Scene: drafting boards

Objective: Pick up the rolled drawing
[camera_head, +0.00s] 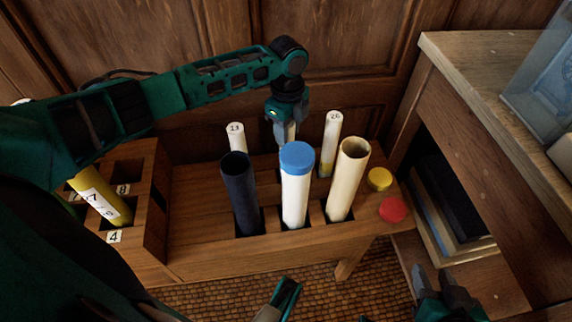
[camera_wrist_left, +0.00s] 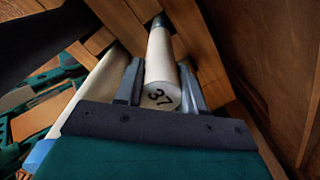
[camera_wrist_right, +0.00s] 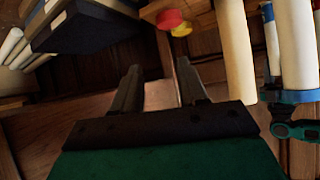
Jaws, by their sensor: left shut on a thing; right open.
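My left gripper (camera_head: 287,122) reaches down behind the blue-capped white tube (camera_head: 296,190). In the left wrist view it is shut on a pale rolled drawing (camera_wrist_left: 160,55) whose end is marked 37; the roll's far end is down in the wooden rack (camera_wrist_left: 205,50). In the head view this roll is mostly hidden by the tube. Two other white rolls, one marked 23 (camera_head: 236,140) and one that looks like 20 (camera_head: 330,145), stand in the rack's back row. My right gripper (camera_head: 440,280) is open and empty at the lower right, and it also shows in the right wrist view (camera_wrist_right: 158,85).
A dark tube (camera_head: 240,190) and an open cream tube (camera_head: 348,180) stand in the front row. Yellow (camera_head: 379,179) and red (camera_head: 393,209) caps lie at the rack's right end. A yellow roll (camera_head: 100,195) leans at left. A wooden desk (camera_head: 500,70) stands at right.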

